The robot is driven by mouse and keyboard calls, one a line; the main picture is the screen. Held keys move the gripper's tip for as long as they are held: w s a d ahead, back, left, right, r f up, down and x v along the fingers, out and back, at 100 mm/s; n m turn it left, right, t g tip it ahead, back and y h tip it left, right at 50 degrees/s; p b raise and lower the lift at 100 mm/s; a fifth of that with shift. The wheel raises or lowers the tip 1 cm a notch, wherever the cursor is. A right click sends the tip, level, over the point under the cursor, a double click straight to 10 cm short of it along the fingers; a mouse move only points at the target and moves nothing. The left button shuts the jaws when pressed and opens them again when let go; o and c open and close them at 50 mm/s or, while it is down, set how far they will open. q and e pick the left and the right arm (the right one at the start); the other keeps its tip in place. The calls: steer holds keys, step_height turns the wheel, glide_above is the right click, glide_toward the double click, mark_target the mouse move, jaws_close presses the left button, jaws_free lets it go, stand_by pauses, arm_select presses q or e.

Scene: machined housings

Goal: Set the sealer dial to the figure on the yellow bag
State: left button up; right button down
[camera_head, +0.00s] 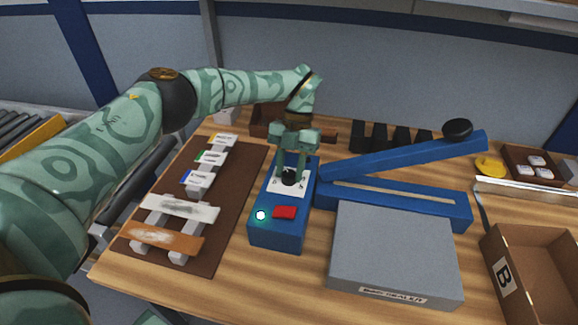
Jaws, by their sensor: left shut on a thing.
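The sealer's control box (276,238) is a blue block with a white dial plate, a black dial (290,179), a red button (285,212) and a lit round lamp (261,215). My left gripper (291,172) points down from above and is shut on the dial, hiding part of it and its plate. The dial's setting cannot be read. The bag with a yellow edge (224,139) lies at the far end of the brown mat (238,200); its printed figure is too small to read. My right gripper is not in view.
Bags with green (211,158) and blue (200,180) edges lie nearer on the mat. The blue sealer arm (410,156) stands raised at the right, behind a grey box (395,250). An open carton marked B (540,265) is at the right edge.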

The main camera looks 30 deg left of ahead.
arm_select(q)
steer(key=m+y, duration=0.1)
steer(key=m, duration=0.2)
steer(key=shift+d+r, duration=0.1)
steer(key=shift+r, duration=0.05)
steer(key=m+y+p, duration=0.1)
steer(key=m, duration=0.1)
steer(key=shift+d+m, duration=0.1)
steer(key=shift+m, duration=0.3)
steer(key=m+t+y+p, duration=0.1)
steer(key=m+p, duration=0.1)
steer(key=m, duration=0.2)
steer(key=shift+y, duration=0.3)
steer(key=shift+s+d+m+t+y+p, duration=0.1)
steer(key=shift+m+t+y+p, duration=0.25)
steer(key=shift+m+p, duration=0.6)
steer(key=shift+m, duration=0.25)
steer(key=o, duration=1)
steer(key=shift+f, duration=0.2)
